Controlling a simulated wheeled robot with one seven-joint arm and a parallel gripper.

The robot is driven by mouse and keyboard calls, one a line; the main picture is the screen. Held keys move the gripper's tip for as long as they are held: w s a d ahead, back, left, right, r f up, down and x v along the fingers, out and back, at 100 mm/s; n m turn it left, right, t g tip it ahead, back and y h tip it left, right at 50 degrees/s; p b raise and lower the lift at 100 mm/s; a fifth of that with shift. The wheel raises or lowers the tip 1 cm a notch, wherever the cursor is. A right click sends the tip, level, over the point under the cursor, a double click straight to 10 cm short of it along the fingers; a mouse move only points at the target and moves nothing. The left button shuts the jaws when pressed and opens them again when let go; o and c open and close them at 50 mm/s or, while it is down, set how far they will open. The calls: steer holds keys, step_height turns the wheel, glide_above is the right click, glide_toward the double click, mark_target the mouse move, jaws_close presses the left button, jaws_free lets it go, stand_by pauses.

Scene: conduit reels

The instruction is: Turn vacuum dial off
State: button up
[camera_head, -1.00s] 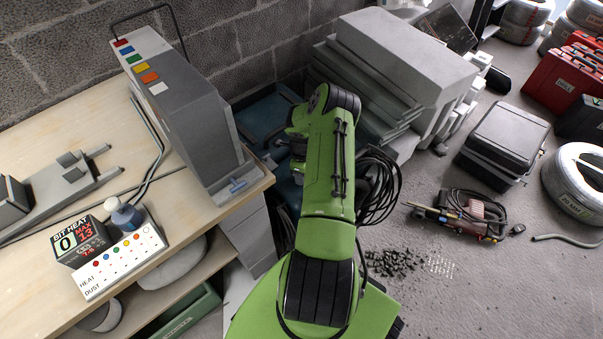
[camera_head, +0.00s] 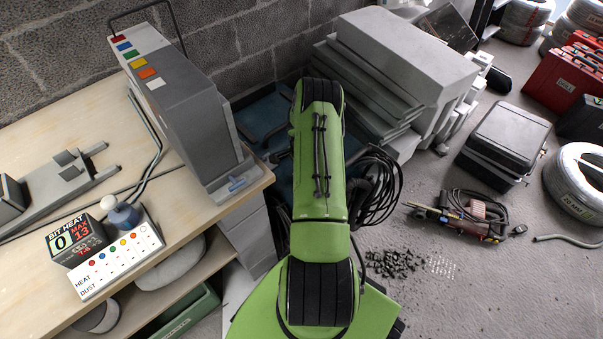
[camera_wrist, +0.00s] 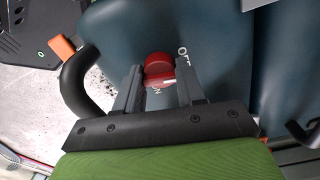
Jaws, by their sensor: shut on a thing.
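The vacuum dial (camera_wrist: 158,72) is a red round knob in the wrist view, on a dark blue-grey body that I take to be the vacuum (camera_wrist: 125,35). Partly hidden white lettering, seemingly "OFF" above right and "ON" below, is printed beside the knob. My gripper (camera_wrist: 158,82) is shut on the red dial, one finger on each side of it. In the head view my green arm hides the gripper and the dial. Parts of a blue body (camera_head: 262,115) show left of the arm there.
A workbench (camera_head: 60,110) with a grey box unit (camera_head: 185,110) and a white switch panel (camera_head: 118,262) stands at left. Stacked grey slabs (camera_head: 400,60) stand behind my arm. A coil of black cable (camera_head: 378,195) hangs right of it. A black hose (camera_wrist: 75,85) curves beside the vacuum.

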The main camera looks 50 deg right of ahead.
steer(key=shift+n, duration=1.1)
steer(key=o, duration=1)
steer(key=shift+o, duration=0.2)
steer(key=shift+r, duration=0.1)
step_height(320, 180, up, 16)
steer(key=p, duration=0.5)
steer(key=shift+f, duration=0.25)
